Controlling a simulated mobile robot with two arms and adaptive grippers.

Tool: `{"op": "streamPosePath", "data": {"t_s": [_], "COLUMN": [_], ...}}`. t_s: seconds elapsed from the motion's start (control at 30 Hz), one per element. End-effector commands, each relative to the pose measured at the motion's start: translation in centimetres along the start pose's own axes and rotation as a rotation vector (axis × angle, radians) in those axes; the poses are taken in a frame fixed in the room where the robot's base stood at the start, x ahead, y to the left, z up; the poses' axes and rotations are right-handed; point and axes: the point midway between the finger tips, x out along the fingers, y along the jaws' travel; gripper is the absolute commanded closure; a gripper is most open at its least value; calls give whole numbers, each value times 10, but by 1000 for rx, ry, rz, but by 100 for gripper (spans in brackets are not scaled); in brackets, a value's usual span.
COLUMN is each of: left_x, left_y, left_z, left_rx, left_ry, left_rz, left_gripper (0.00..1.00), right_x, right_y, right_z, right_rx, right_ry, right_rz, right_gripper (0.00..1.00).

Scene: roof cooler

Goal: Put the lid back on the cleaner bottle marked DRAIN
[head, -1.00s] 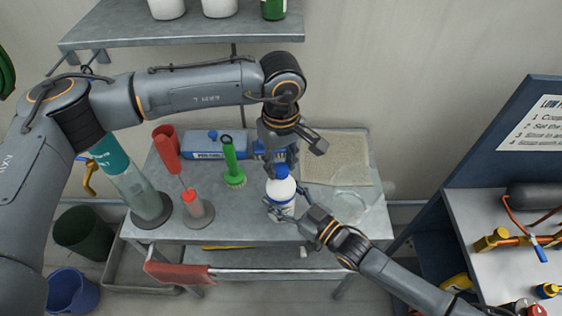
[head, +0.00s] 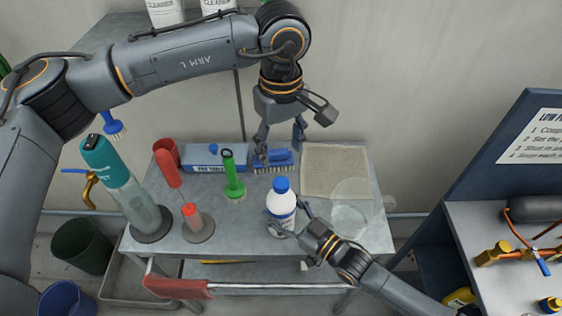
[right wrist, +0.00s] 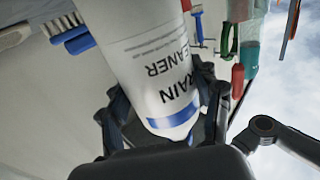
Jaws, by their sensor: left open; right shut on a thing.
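The white DRAIN cleaner bottle (head: 281,207) stands upright on the grey bench. Its blue lid (head: 281,185) sits on the neck and looks straight; how tight it is cannot be told.
A beige mat (head: 335,170) and a clear round dish (head: 350,215) lie right.

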Motion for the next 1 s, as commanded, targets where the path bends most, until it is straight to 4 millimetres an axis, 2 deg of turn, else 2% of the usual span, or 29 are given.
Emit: {"op": "streamPosePath", "data": {"t_s": [0.1,0.2,0.47,0.5,0.6,0.63,1.0], "left_x": [-14,-19,-21,-21,-21,-21,-21], "left_y": [0,0,0,0,0,0,0], "left_z": [0,0,0,0,0,0,0], "left_rx": [0,0,0,0,0,0,0], "left_ry": [1,0,0,0,0,0,0], "left_rz": [1,0,0,0,0,0,0], "left_gripper": [42,42,42,42,42,42,42], "right_x": [0,0,0,0,0,0,-2], "right_y": [0,0,0,0,0,0,0], "right_z": [0,0,0,0,0,0,0], "right_rx": [0,0,0,0,0,0,0], "right_ry": [1,1,1,1,1,1,0], "right_rz": [0,0,0,0,0,0,0], "right_gripper": [100,100,100,34,14,9,9]}}
